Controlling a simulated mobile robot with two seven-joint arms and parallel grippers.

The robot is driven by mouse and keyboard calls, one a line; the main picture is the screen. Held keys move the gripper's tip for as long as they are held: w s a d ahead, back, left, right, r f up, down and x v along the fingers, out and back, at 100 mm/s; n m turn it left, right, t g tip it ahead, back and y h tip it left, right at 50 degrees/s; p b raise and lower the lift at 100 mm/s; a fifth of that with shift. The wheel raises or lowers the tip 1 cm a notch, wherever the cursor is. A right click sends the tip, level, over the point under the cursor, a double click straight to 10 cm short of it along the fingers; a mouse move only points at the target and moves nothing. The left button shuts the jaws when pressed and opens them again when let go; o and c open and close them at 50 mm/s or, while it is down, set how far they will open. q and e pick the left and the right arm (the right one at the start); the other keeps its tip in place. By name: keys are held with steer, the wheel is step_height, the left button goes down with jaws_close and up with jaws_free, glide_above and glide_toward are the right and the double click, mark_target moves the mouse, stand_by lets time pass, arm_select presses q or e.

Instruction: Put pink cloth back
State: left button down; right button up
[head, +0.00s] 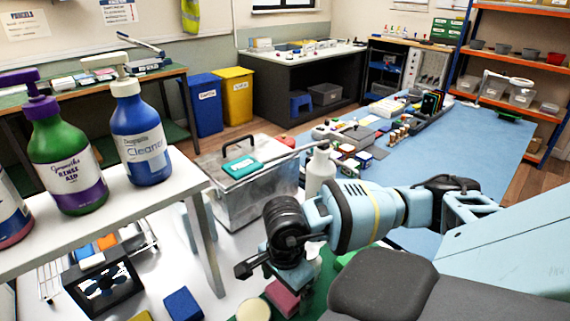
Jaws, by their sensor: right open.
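The jaws are open, and one dark finger points to the left. I cannot tell whether the gripper touches the cloth. My left gripper is not in view.
A blue block (183,304) and a cream round piece (253,310) lie nearby. A clear box (235,205) with a teal item on top stands behind the gripper. A white bottle (320,172) stands close to my right arm. A raised shelf (100,213) with pump bottles is at left.

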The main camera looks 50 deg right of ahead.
steer(key=shift+r, duration=0.1)
step_height(320, 180, up, 8)
steer(key=shift+f, duration=0.15)
stand_by(0.6)
